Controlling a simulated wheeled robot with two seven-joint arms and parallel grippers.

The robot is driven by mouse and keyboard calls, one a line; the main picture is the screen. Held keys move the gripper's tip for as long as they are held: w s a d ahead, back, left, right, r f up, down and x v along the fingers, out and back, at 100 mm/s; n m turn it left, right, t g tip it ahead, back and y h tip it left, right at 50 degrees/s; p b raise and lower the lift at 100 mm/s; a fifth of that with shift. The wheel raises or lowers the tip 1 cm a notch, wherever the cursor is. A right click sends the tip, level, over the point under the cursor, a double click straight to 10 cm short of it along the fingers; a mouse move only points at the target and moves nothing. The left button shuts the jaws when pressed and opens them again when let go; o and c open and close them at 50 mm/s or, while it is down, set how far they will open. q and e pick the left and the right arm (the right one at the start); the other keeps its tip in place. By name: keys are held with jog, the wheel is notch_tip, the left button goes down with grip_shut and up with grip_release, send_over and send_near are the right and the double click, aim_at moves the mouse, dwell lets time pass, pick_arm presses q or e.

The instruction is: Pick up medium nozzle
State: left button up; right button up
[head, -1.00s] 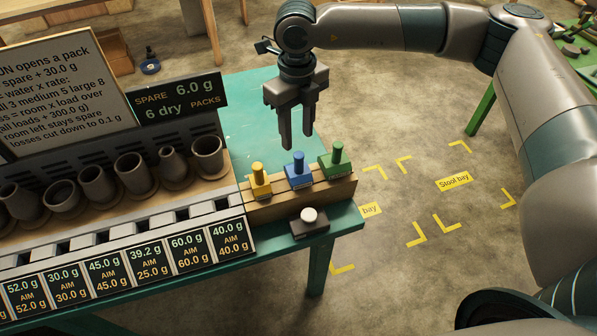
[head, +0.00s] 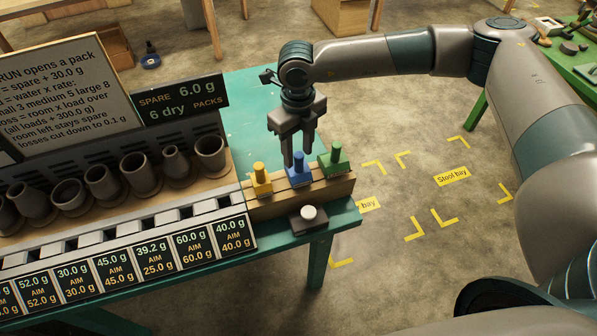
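Three nozzles stand upright in a row on a wooden rack: yellow (head: 261,180), blue (head: 299,172) and green (head: 335,161). The blue one is in the middle, between the other two in size; the labels are too small to read. My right gripper (head: 298,160) points down over the blue nozzle with its fingers apart. The fingertips are level with the top of the blue stem, one on each side in the picture. I cannot tell whether they touch it. My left gripper is out of view.
The wooden rack (head: 312,198) sits at the end of the green table (head: 240,105). A white button (head: 309,212) is in front of it. Grey cups (head: 137,174) stand in a row to the left, behind weight displays (head: 190,245). A sign (head: 180,102) stands behind.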

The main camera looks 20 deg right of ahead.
aim_at(298, 170)
jog(key=shift+f+p, duration=0.55)
jog(key=shift+f, duration=0.95)
jog(key=shift+s, duration=0.1)
grip_shut()
